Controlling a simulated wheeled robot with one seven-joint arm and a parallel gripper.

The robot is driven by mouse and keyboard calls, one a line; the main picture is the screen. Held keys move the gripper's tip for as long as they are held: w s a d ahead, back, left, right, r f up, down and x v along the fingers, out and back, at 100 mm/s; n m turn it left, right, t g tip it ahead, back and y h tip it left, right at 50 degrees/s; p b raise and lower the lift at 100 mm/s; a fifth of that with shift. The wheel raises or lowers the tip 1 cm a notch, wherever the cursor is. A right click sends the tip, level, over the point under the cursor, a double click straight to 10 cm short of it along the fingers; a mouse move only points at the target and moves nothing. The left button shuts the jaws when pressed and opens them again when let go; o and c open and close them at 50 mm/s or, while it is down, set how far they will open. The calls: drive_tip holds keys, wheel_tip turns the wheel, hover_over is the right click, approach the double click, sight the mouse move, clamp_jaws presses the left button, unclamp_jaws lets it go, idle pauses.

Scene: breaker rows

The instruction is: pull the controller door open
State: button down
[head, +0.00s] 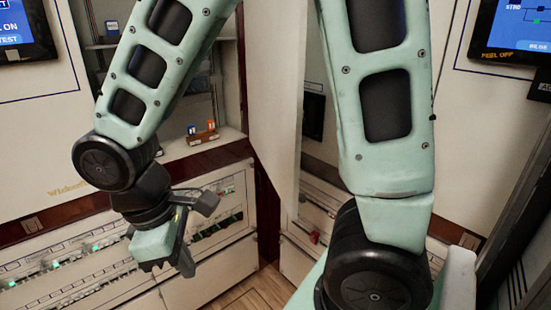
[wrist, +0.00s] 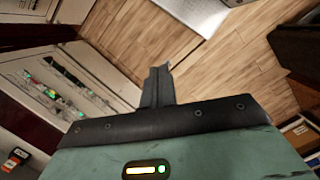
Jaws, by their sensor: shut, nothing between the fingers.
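A tall pale panel (head: 275,95) stands out from the wall in the middle of the head view, with a dark recess to its right. It looks like a door standing ajar, but I cannot tell for sure that it is the controller door. My gripper (head: 168,262) is at the lower left of the head view, pointing down in front of the breaker rows and apart from the panel. In the wrist view its fingers (wrist: 157,85) are together and empty, over the wood floor. My upper arm hides part of the recess and the wall to its right.
Breaker rows (head: 70,262) with green lights run along the low left cabinet; they also show in the wrist view (wrist: 55,85). A shelf (head: 205,145) holds small blue and orange items. Screens hang at upper left (head: 25,30) and upper right (head: 515,30). Wood floor (wrist: 230,75) is clear below.

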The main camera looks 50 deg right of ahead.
drive_tip(key=w+d+r+n+g+h+p, duration=0.1)
drive_tip(key=w+d+r+h+p, duration=0.1)
drive_tip(key=w+d+r+p, duration=0.3)
drive_tip(key=w+d+r+g+h+p, duration=0.1)
drive_tip(key=w+d+r+p, duration=0.15)
drive_tip(key=d, duration=0.45)
drive_tip(key=g+h+p, duration=0.2)
drive_tip(key=p, duration=0.6)
approach(291, 178)
drive_tip(key=shift+n, duration=0.4)
drive_tip(key=x, duration=0.5)
drive_tip(key=shift+w+f, duration=0.1)
drive_tip(key=shift+f, duration=0.25)
drive_tip(key=shift+s+d+f, duration=0.15)
drive_tip(key=shift+s+d, duration=0.05)
drive_tip(key=shift+d, duration=0.05)
